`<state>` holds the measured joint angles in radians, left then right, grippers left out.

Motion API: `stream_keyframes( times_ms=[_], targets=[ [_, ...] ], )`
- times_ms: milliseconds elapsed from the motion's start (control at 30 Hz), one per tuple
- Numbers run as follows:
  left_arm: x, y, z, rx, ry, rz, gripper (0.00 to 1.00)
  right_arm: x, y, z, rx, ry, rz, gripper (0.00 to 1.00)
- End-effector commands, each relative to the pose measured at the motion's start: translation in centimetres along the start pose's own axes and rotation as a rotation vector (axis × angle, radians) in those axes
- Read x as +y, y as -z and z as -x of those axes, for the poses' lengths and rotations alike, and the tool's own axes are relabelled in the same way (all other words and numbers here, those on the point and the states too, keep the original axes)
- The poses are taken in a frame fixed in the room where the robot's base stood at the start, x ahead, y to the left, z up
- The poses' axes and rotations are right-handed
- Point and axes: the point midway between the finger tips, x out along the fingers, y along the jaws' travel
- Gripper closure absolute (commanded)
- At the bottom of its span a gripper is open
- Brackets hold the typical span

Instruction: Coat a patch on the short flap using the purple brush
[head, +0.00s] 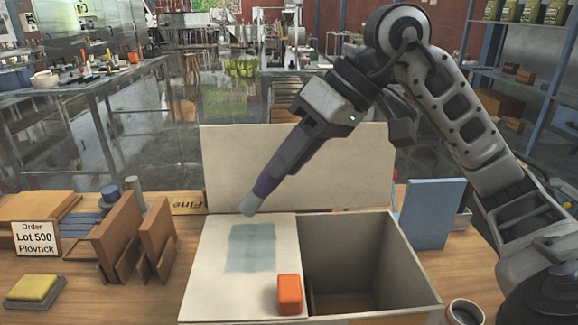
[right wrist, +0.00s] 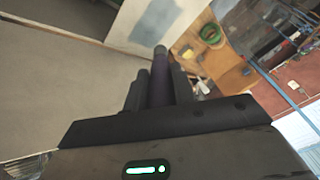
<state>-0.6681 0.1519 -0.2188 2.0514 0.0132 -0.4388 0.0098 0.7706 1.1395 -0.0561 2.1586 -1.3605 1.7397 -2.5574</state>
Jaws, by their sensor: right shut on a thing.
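My right gripper (head: 288,158) is shut on the purple brush (head: 268,181), which slants down to the left and ends in a pale tip. The brush also shows between the fingers in the right wrist view (right wrist: 160,88). The short flap (head: 213,268) lies flat over the left part of the open carton. It bears a grey-blue coated patch (head: 251,246), also seen in the right wrist view (right wrist: 156,20). The brush tip is at the patch's far side, near the flap's back edge; I cannot tell if it touches. My left gripper is not in view.
An orange block (head: 289,294) stands on the flap's front right corner. The carton's back flap (head: 300,160) stands up behind. Wooden holders (head: 118,235), an order sign (head: 38,238) and a yellow sponge-like pad (head: 34,288) are left. A blue panel (head: 431,213) and cup (head: 465,312) are right.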

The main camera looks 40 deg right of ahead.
Motion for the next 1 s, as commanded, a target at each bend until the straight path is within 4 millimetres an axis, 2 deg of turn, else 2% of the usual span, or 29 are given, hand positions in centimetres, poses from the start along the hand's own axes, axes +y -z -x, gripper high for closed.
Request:
stream_keyframes(
  times_ms=[200,400,1000],
  targets=[
    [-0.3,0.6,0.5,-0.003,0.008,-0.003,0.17,-0.6,0.9,2.2,0.006,-0.005,-0.008,1.0],
    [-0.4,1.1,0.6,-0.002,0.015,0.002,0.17,-0.9,1.3,3.4,0.008,-0.008,-0.015,1.0],
    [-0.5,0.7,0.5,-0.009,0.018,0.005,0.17,-1.0,1.3,3.7,0.008,-0.009,-0.016,1.0]
  ],
)
